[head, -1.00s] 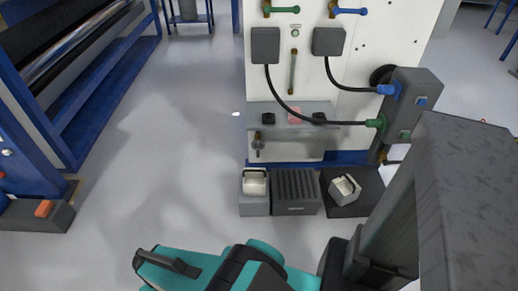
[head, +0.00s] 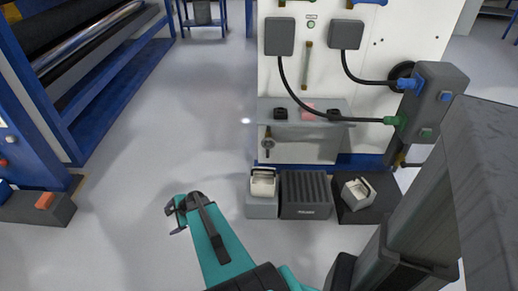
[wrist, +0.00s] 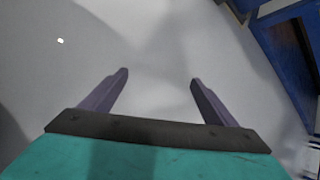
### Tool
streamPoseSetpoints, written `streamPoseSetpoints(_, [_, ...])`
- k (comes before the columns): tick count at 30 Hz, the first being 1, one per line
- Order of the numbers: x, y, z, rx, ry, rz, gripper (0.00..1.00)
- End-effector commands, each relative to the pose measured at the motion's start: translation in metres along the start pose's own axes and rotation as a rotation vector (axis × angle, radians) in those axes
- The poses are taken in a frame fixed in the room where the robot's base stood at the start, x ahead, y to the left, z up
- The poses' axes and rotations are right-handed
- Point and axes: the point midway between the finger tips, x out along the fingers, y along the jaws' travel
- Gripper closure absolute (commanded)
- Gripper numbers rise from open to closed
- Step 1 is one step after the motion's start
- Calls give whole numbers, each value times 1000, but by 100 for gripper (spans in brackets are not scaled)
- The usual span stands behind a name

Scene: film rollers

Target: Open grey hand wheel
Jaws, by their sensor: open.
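A small valve with a roundish grey part (head: 268,144), which may be the grey hand wheel, hangs at the left front of the white panel, just under the shelf. A dark round wheel (head: 402,72) also shows at the panel's right edge, partly hidden behind a grey box. My gripper (head: 172,219) is at the lower middle left of the head view, over bare floor, left of and apart from the panel. In the wrist view its two fingers (wrist: 159,80) are spread with nothing between them. Neither wheel shows in the wrist view.
A shelf (head: 345,107) juts from the white panel (head: 370,50). Below stand a grey block (head: 262,207), a ribbed dark box (head: 306,195) and a dark tray (head: 375,212). Black cables hang in front of the panel. A blue roller frame (head: 115,85) stands left; the floor between is clear.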

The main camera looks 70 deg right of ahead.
Motion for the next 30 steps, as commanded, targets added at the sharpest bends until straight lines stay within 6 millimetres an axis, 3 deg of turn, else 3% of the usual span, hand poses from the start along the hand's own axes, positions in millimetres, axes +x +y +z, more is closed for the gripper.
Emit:
streamPoseSetpoints(1, [0,-18,-22,82,7,-56,19])
streamPoseSetpoints(6, [-22,-74,-82,361,10,-233,19])
streamPoseSetpoints(15, [-88,-148,-207,841,-27,-556,19])
streamPoseSetpoints(22, [-160,-179,-312,1191,-99,-815,19])
streamPoseSetpoints(27, [-219,-184,-388,1428,-179,-1004,19])
streamPoseSetpoints(30, [-249,-181,-423,1536,-225,-1096,19])
